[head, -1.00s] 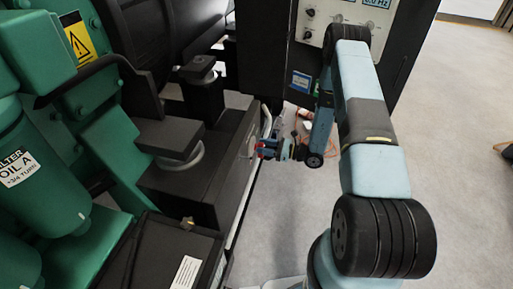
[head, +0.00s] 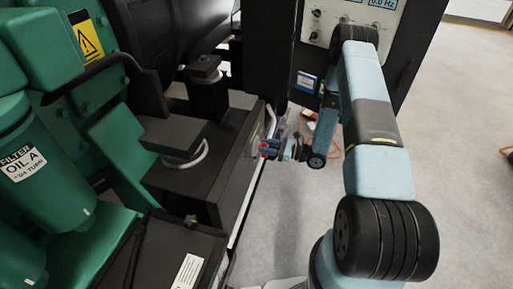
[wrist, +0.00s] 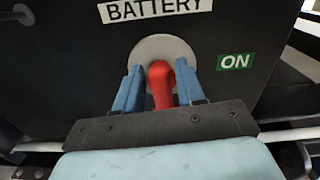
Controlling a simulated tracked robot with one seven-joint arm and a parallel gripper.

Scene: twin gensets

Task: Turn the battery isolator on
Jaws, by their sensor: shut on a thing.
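The battery isolator has a red handle (wrist: 160,84) on a round grey plate (wrist: 150,50), set in a dark panel under a white BATTERY label (wrist: 155,8). A green ON label (wrist: 235,62) is to the right of the plate. The handle stands roughly upright in the wrist view. My gripper (wrist: 160,90) has a blue finger on each side of the handle and is shut on it. In the head view my gripper (head: 270,148) is at the side of the black engine base, with a bit of red at its tips; the plate is mostly hidden there.
Green engine parts with an oil filter (head: 22,165) fill the left. A control cabinet (head: 275,60) stands behind my gripper. A pale rail (head: 243,200) runs along the base's edge. An orange cable (head: 335,146) lies on the floor; open floor is at right.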

